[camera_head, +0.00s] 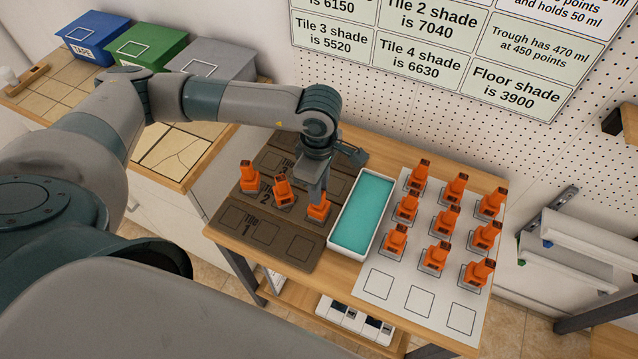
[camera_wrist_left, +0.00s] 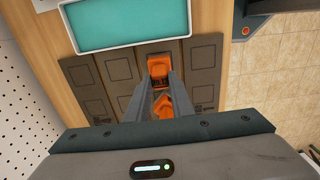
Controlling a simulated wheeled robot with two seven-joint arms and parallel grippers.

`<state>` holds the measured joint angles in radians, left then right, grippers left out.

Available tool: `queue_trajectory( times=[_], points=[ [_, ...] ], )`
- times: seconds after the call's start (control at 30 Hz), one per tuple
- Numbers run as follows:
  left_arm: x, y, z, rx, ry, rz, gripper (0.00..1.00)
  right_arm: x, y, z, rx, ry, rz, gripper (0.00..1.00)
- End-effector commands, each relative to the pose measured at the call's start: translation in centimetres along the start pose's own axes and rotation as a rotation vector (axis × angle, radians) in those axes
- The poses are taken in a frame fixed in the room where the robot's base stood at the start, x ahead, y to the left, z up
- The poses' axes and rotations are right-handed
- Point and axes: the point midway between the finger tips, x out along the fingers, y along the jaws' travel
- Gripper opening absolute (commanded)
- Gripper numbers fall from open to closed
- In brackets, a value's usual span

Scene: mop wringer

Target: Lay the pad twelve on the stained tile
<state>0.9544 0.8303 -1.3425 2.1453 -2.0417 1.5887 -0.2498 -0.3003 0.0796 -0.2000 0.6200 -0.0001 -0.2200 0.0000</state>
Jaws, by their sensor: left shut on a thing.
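My left gripper (camera_head: 317,194) is shut on the orange handle of a pad (camera_head: 318,209) at the right end of the row marked 2 on the dark brown board (camera_head: 247,240). In the left wrist view the fingers (camera_wrist_left: 158,80) meet at this pad (camera_wrist_left: 155,66). I cannot read its number. Two similar orange pads (camera_head: 249,178) (camera_head: 282,190) stand to its left in that row. Light tan tiles (camera_head: 175,148) lie on the counter at the left; I cannot tell which is stained. My right gripper is not in view.
A white trough (camera_head: 333,247) of teal liquid lies just right of the board. Several orange pads stand on a white sheet (camera_head: 392,307) with empty squares in front. Blue (camera_head: 88,38), green (camera_head: 146,46) and grey (camera_head: 212,60) bins stand at the back left.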

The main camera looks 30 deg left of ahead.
Motion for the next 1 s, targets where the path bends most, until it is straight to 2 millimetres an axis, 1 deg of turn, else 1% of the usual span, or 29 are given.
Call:
queue_trajectory(
  times=[0.23, 0.4, 0.43, 0.5, 0.83, 1.0],
  points=[
    [0.08, 0.02, 0.04, 0.0, -0.001, 0.001, 0.03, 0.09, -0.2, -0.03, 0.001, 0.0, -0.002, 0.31],
    [0.44, 0.01, 0.05, 0.0, -0.001, 0.001, 0.03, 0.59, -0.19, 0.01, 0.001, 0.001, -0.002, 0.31],
    [0.41, 0.01, 0.04, 0.0, -0.001, 0.0, 0.23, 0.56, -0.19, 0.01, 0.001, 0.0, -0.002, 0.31],
    [0.31, 0.0, 0.04, 0.0, -0.001, 0.0, 0.4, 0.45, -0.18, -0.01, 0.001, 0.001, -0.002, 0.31],
    [0.25, 0.0, 0.03, 0.0, -0.001, 0.0, 0.4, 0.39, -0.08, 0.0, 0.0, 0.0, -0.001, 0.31],
    [-0.19, 0.0, 0.03, 0.0, -0.001, 0.0, 0.4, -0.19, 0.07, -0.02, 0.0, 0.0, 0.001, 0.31]
  ],
)
